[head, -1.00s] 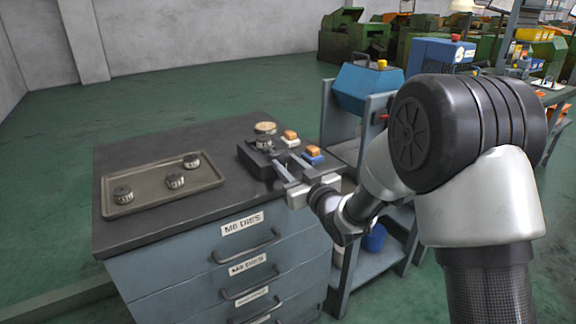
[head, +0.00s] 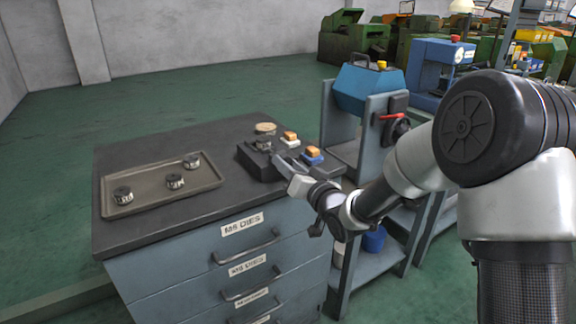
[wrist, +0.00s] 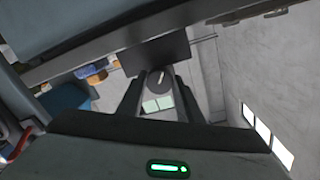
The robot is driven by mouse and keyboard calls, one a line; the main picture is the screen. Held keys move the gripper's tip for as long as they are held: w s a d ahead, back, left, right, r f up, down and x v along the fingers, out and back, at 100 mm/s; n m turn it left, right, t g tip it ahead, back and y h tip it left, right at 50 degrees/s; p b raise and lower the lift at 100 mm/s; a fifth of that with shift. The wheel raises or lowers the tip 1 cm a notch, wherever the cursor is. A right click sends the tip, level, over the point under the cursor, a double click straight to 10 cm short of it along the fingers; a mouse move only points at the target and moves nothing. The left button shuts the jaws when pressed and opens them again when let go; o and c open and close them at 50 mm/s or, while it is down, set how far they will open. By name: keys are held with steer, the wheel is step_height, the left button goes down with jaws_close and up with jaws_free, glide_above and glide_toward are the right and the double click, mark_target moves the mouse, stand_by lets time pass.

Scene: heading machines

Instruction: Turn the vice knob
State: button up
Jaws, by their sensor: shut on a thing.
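The small dark vice (head: 258,163) sits at the right front part of the cabinet top (head: 225,150), with a metal die (head: 263,145) on it. My gripper (head: 284,168) reaches to the front right side of the vice. In the wrist view, the round grey vice knob (wrist: 160,86) lies between my two fingers, and my gripper (wrist: 159,80) is shut on it. The dark vice body (wrist: 155,55) is just beyond the knob. In the head view the knob is hidden by my gripper.
A tray (head: 140,207) with three dies lies on the left of the cabinet top. Orange-topped white (head: 290,142) and blue (head: 312,158) blocks stand close right of the vice. A blue machine with a red handle (head: 392,116) stands behind right.

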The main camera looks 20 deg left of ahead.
steer(key=m+p, duration=0.1)
steer(key=m, duration=0.3)
steer(key=shift+d+r+p, duration=0.1)
steer(key=shift+r+p, duration=0.1)
steer(key=shift+p, duration=0.1)
steer(key=shift+w+m+p, duration=0.1)
steer(key=shift+m+p, duration=0.8)
steer(key=shift+m, duration=1.2)
steer(key=shift+g, duration=0.3)
steer(key=o, duration=1)
steer(key=shift+f, duration=0.1)
steer(key=shift+o, duration=0.2)
steer(key=p+v, duration=0.2)
steer(key=v, duration=1.5)
steer(key=shift+d, duration=0.15)
steer(key=shift+f, duration=0.15)
